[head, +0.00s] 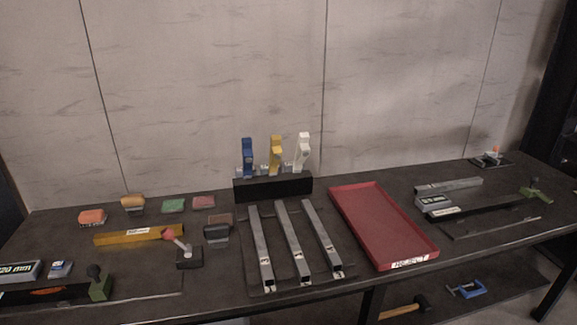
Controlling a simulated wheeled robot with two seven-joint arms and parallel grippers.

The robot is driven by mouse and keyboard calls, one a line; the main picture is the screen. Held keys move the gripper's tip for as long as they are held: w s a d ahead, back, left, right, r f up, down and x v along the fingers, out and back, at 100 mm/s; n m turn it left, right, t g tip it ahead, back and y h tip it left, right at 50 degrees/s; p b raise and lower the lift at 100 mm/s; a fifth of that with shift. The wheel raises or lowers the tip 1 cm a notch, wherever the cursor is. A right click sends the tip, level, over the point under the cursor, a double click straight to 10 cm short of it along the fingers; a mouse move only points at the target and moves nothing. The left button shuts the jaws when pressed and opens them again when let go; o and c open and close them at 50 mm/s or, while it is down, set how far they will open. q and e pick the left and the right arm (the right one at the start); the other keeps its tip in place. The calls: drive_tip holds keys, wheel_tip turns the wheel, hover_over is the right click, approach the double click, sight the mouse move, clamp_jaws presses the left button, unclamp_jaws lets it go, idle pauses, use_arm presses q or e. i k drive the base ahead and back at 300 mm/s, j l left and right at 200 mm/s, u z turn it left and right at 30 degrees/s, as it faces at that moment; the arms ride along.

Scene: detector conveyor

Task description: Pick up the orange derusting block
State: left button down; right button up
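Several small blocks stand in a loose group at the back left of the dark table. The leftmost block (92,216) has a bright orange-red top and looks like the orange derusting block. Just behind it and to its right is a tan-orange block (132,202). Farther right are a green block (173,205) and a red block (203,202). They stand apart, and nothing touches the orange-red one. Neither of my grippers is in view.
A yellow bar (130,236) and a red-knobbed tool (188,250) lie in front of the blocks. A dark brown block (217,228) stands to their right. Three grey bars (293,242) lie mid-table beside a red tray (345,215). A black rack (273,188) stands behind.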

sight(95, 218)
drive_tip(key=u, duration=1.3)
